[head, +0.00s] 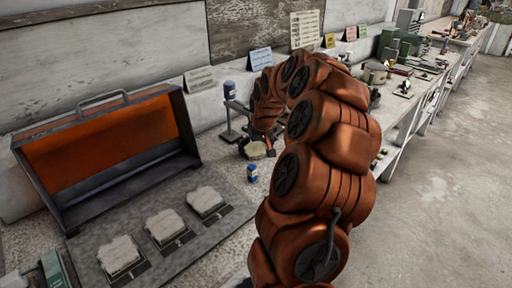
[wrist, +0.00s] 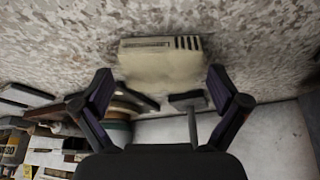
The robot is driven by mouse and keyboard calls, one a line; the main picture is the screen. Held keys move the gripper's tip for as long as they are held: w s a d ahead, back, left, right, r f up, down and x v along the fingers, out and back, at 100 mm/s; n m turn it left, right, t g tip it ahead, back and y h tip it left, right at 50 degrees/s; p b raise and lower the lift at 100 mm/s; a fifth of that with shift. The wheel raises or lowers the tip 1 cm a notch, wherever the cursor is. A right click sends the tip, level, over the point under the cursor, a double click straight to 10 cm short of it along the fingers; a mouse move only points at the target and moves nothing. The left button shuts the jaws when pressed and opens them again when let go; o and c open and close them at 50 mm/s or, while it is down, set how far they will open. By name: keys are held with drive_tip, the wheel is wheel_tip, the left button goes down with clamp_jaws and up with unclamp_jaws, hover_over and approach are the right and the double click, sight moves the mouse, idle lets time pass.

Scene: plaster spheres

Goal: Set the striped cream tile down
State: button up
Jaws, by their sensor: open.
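The striped cream tile (wrist: 162,62) shows in the wrist view as a pale block with dark stripes at one end. It lies against the speckled worktop, just beyond my fingertips. My gripper (wrist: 161,85) is open, with one finger to each side of the tile and gaps between. In the head view my gripper (head: 262,146) is low over the worktop beside a cream piece (head: 253,148), probably the same tile. My arm and gripper partly hide that spot.
Three pale slabs (head: 122,255) (head: 165,227) (head: 205,201) lie on a numbered grey board. An open orange-lined case (head: 105,150) stands behind.

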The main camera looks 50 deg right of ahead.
drive_tip(key=b+v, duration=0.1)
drive_tip(key=v, duration=1.1)
drive_tip(key=shift+r, duration=0.15)
drive_tip(key=s+a+f+n, duration=0.1)
drive_tip(key=a, duration=0.6)
drive_tip(key=s+a+n+g+y, duration=0.1)
drive_tip(key=s+a, duration=0.1)
drive_tip(key=a, duration=0.6)
drive_tip(key=s+a+f+n+g, duration=0.1)
drive_tip(key=s+a, duration=0.1)
drive_tip(key=a, duration=0.6)
drive_tip(key=shift+s+f+n+y, duration=0.15)
drive_tip(key=shift+f+n+y, duration=0.15)
drive_tip(key=shift+y, duration=0.1)
drive_tip(key=shift+n+g, duration=0.4)
drive_tip(key=shift+g, duration=0.5)
drive_tip(key=s+a, duration=0.2)
drive_tip(key=s+a+f, duration=0.1)
drive_tip(key=s+a, duration=0.1)
drive_tip(key=s+a+f, duration=0.1)
drive_tip(key=s+a, duration=0.2)
drive_tip(key=shift+f, duration=0.2)
drive_tip(key=s+a+f+g, duration=0.1)
drive_tip(key=s+a+f, duration=0.1)
drive_tip(key=s, duration=0.5)
drive_tip(key=s+a+f+g, duration=0.1)
drive_tip(key=s+a+f, duration=0.1)
drive_tip(key=s, duration=0.5)
drive_tip(key=shift+a+f+g, duration=0.3)
drive_tip(key=shift+a, duration=0.4)
